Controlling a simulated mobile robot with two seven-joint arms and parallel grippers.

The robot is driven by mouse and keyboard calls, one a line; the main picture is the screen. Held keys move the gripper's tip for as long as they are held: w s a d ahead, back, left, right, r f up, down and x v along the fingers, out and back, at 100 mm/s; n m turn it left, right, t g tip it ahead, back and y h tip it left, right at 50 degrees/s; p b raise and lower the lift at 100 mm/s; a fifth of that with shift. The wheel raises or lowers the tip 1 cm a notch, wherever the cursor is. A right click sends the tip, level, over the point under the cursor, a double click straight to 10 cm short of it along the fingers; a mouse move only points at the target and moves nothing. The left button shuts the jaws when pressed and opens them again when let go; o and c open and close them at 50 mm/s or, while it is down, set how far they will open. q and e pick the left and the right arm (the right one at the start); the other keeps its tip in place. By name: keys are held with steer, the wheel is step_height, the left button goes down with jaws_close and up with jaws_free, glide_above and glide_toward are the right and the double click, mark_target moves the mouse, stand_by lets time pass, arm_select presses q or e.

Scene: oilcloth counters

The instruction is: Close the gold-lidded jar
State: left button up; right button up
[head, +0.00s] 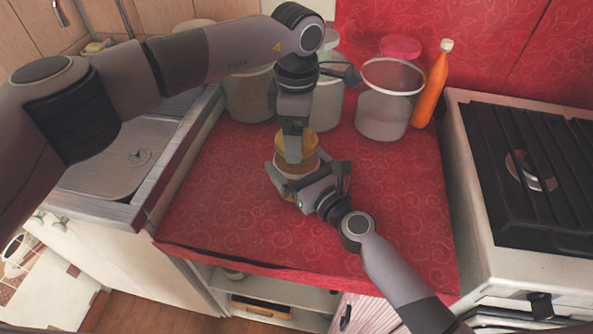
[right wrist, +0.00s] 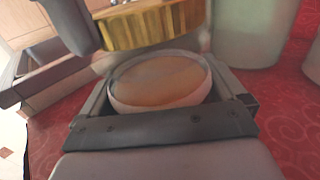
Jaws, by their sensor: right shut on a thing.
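The gold lid (head: 309,144) is held by my left gripper (head: 294,150) over the jar. In the right wrist view the ridged gold lid (right wrist: 152,24) is above and a little beyond the rim, apart from it. A finger of my left gripper shows at its left side. The jar (head: 304,166) stands on the red counter with its mouth uncovered. In the right wrist view the jar (right wrist: 160,97) has a pale rim and brownish contents, and sits between the fingers of my right gripper (right wrist: 165,95), which is shut on it. Its lower part is mostly hidden.
Several larger clear jars stand at the back; one (head: 382,115) has a white rim, with a pink lid (head: 400,46) behind it. An orange bottle (head: 432,88) stands beside it. A stove (head: 520,170) is right, a sink (head: 120,160) left. The red counter's front (head: 240,225) is clear.

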arm_select(q)
steer(key=o, duration=1)
steer(key=shift+r, duration=0.1)
step_height(320, 180, up, 12)
steer(key=shift+f, duration=0.1)
arm_select(e)
steer(key=o, duration=1.7)
steer(key=shift+c, duration=0.2)
arm_select(q)
steer(key=shift+r+p, duration=0.35)
steer(key=shift+r, duration=0.05)
arm_select(e)
steer(key=shift+v, duration=3.6)
